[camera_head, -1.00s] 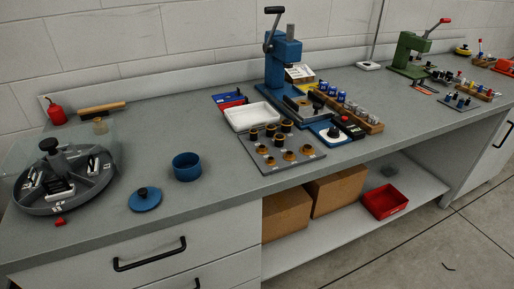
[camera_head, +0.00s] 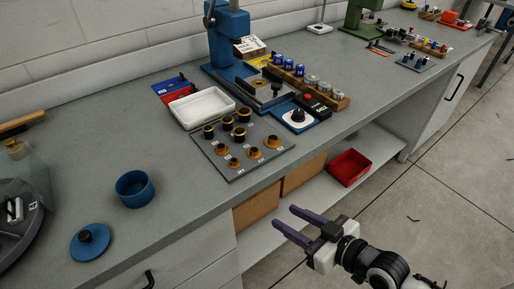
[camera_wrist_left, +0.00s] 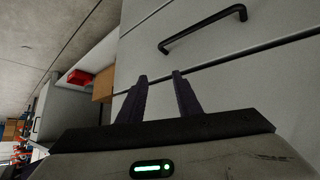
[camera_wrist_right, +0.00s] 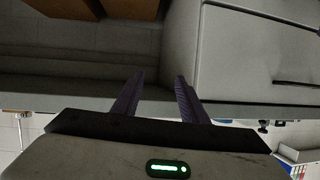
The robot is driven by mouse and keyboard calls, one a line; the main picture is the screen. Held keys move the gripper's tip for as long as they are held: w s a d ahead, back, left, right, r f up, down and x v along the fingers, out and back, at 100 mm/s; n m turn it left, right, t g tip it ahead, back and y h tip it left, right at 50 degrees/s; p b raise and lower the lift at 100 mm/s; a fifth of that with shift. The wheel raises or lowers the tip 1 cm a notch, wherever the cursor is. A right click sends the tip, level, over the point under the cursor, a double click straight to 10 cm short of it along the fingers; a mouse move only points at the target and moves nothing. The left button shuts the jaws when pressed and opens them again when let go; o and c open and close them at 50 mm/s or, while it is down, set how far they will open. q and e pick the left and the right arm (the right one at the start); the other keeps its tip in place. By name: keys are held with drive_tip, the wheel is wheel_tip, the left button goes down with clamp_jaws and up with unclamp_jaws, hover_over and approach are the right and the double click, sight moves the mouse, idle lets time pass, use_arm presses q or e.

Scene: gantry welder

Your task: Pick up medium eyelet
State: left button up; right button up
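In the head view a dark board (camera_head: 213,163) on the bench carries several short black-and-gold pieces (camera_head: 240,133) at the back and lower gold pieces (camera_head: 254,154) in front, in different sizes. The labels are too small to read, so I cannot tell which is the medium eyelet. My right gripper (camera_head: 284,218) is open and empty in front of the bench, below and right of the board; its fingers also show in the right wrist view (camera_wrist_right: 160,78). My left gripper (camera_wrist_left: 159,78) is open and empty in the left wrist view, facing drawer fronts. It is outside the head view.
A white tray (camera_head: 202,107), a blue press (camera_head: 229,42) and a wooden rack (camera_head: 340,103) of jars stand behind and beside the board. A blue cup (camera_head: 135,189) and blue lid (camera_head: 91,243) are at left. A red bin (camera_head: 349,168) sits on the lower shelf.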

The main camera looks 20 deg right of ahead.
drive_tip(key=n+t+y, duration=0.2)
approach(251, 149)
drive_tip(key=f+v, duration=0.1)
drive_tip(key=v, duration=0.3)
drive_tip(key=w, duration=0.1)
drive_tip(key=w+a, duration=0.1)
drive_tip(key=w+a+r, duration=0.1)
drive_tip(key=shift+w+p, duration=0.3)
drive_tip(key=x, duration=0.6)
drive_tip(key=shift+w+f, duration=0.2)
drive_tip(key=shift+f, duration=0.05)
clamp_jaws()
